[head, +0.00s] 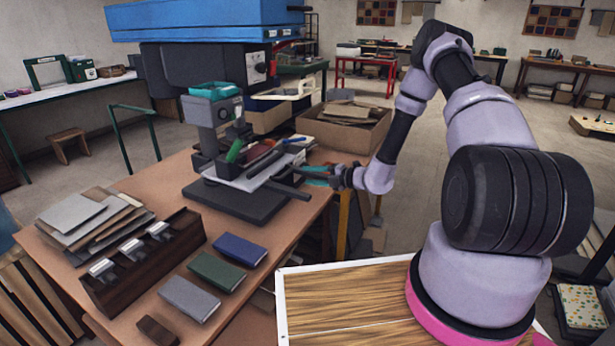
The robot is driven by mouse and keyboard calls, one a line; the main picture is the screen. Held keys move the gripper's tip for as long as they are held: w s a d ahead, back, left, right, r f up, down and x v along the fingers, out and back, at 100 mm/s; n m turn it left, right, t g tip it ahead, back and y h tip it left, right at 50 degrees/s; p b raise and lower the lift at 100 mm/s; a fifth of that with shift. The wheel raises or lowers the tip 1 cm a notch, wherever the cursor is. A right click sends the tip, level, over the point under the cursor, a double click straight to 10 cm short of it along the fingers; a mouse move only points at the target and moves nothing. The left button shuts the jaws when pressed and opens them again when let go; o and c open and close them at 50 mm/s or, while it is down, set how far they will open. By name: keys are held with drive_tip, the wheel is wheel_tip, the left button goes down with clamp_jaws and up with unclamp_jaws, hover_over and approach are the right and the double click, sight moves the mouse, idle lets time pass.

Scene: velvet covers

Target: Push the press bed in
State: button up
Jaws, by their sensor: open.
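The press (207,110) stands on the brown workbench, with a dark column, a teal-topped head and a flat black base (240,202). Its bed (237,178) shows as a pale flat plate under the head, sticking out toward the right front, with dark bars along its right side. My gripper (325,177) is to the right of the bed at about its height, pointing left toward the bars. It is open.
Blue, green and grey covers (217,271) lie at the bench front, beside a dark wooden rack (142,262) and stacked boards (92,222). A large blue-topped machine (207,22) rises behind the press. A cardboard box (343,126) stands behind my gripper.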

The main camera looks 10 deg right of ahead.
sight(288, 173)
drive_tip(key=shift+d, duration=0.1)
drive_tip(key=x, duration=0.8)
drive_tip(key=shift+w, duration=0.6)
drive_tip(key=shift+f, duration=0.1)
clamp_jaws()
idle(1.1)
